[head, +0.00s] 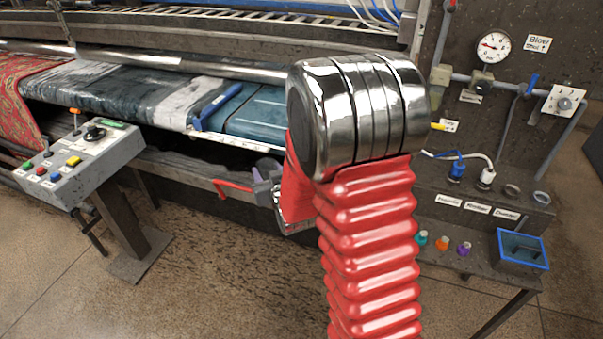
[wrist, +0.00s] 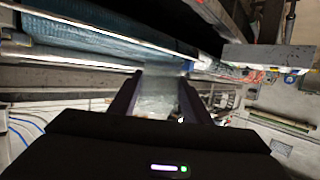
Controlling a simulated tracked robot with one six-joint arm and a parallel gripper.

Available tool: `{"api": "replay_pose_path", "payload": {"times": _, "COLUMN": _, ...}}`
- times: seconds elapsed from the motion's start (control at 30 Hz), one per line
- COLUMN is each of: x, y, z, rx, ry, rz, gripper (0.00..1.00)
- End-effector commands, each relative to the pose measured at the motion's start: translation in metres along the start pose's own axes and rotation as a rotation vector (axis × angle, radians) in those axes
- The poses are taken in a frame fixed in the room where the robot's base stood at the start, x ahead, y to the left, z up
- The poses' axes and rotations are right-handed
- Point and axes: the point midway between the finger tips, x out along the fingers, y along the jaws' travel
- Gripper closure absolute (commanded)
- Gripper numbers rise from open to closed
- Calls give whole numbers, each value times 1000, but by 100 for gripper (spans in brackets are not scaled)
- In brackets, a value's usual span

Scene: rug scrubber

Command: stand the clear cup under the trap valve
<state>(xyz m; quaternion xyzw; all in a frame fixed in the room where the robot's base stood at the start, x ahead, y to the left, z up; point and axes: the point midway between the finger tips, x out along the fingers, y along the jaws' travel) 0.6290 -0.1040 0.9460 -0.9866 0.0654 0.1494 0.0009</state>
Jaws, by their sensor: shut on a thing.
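In the wrist view a see-through, pale thing, which looks like the clear cup (wrist: 157,100), sits between the two dark fingers of my gripper (wrist: 161,78). The fingers are shut on it. In the head view my gripper (head: 264,190) shows to the left of my red-sleeved arm, in front of the machine's lower edge; I cannot make out the cup there. The trap, a small cloudy yellowish bowl (head: 437,95), hangs on the wall panel at right. A yellow lever (head: 438,126), which looks like the trap valve, is just below it, apart from my gripper.
A bench with blue and white plugs (head: 457,168), several coloured caps (head: 442,243) and a blue-rimmed tray (head: 522,250) stands at right. A control box (head: 80,160) on a post stands at left. A red lever (head: 232,186) is close to my gripper. Floor between is clear.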

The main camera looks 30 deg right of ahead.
Motion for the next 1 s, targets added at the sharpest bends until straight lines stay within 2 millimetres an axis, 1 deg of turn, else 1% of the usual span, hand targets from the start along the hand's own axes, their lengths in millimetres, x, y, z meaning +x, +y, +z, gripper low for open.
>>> {"api": "replay_pose_path", "payload": {"times": 0.03, "x": -5, "y": -21, "z": -7, "rx": -6, "ry": 4, "rz": -28, "gripper": 78}}
{"api": "replay_pose_path", "payload": {"times": 0.13, "x": -15, "y": -54, "z": -15, "rx": -13, "ry": 3, "rz": -68, "gripper": 78}}
{"api": "replay_pose_path", "payload": {"times": 0.2, "x": -21, "y": -72, "z": -20, "rx": -17, "ry": 4, "rz": -92, "gripper": 78}}
{"api": "replay_pose_path", "payload": {"times": 0.33, "x": -30, "y": -95, "z": -24, "rx": -21, "ry": 1, "rz": -121, "gripper": 78}}
{"api": "replay_pose_path", "payload": {"times": 0.4, "x": -32, "y": -100, "z": -25, "rx": -22, "ry": 0, "rz": -128, "gripper": 78}}
{"api": "replay_pose_path", "payload": {"times": 0.5, "x": -33, "y": -102, "z": -25, "rx": -22, "ry": 0, "rz": -131, "gripper": 78}}
{"api": "replay_pose_path", "payload": {"times": 1.0, "x": -32, "y": -98, "z": -25, "rx": -20, "ry": 0, "rz": -125, "gripper": 78}}
